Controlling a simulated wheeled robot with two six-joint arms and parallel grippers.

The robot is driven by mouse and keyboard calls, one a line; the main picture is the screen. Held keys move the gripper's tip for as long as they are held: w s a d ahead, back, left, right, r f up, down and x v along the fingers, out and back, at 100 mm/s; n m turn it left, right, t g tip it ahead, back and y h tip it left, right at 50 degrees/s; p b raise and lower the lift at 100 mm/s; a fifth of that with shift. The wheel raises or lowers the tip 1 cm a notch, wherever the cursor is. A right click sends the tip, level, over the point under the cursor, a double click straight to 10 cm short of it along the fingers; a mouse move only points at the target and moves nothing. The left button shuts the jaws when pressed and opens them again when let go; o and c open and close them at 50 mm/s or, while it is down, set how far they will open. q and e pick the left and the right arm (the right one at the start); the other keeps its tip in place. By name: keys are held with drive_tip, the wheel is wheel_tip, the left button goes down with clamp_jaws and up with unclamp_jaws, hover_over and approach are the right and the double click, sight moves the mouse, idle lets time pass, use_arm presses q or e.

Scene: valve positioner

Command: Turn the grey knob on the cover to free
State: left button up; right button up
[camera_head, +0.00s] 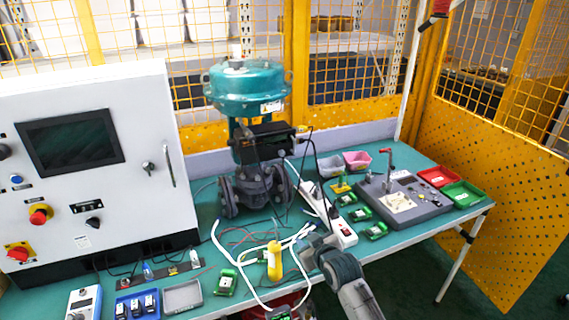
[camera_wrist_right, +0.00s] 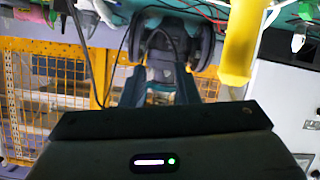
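The black positioner (camera_head: 265,141) is mounted on the front of the teal valve actuator (camera_head: 250,88); its cover knob is too small to make out. The valve body's dark flanges show below it and also appear, upside down, in the right wrist view (camera_wrist_right: 165,50). My right gripper (camera_head: 316,245) is over the front of the bench, below and right of the positioner and apart from it. My left gripper is not in view.
A yellow tool (camera_head: 274,260) stands just left of my right gripper, among loose white and red leads. A white power strip (camera_head: 330,214) lies behind. The control cabinet (camera_head: 95,165) fills the left. A grey test panel (camera_head: 405,199) and small trays are on the right.

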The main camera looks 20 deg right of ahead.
sight(282, 154)
drive_tip(key=w+d+r+t, duration=0.1)
drive_tip(key=w+r+t, duration=0.1)
drive_tip(key=w+r, duration=0.45)
drive_tip(key=w+r+t, duration=0.3)
drive_tip(key=w+r, duration=0.1)
drive_tip(key=r, duration=0.5)
drive_tip(key=shift+n, duration=0.4)
drive_tip(key=w+p, duration=0.1)
drive_tip(key=w, duration=0.3)
drive_tip(key=w+p, duration=0.2)
drive_tip(key=w, duration=0.3)
drive_tip(key=shift+r+p, duration=0.2)
drive_tip(key=shift+p, duration=0.1)
drive_tip(key=shift+w, duration=0.85)
drive_tip(key=shift+c, duration=0.5)
clamp_jaws()
drive_tip(key=shift+f, duration=0.1)
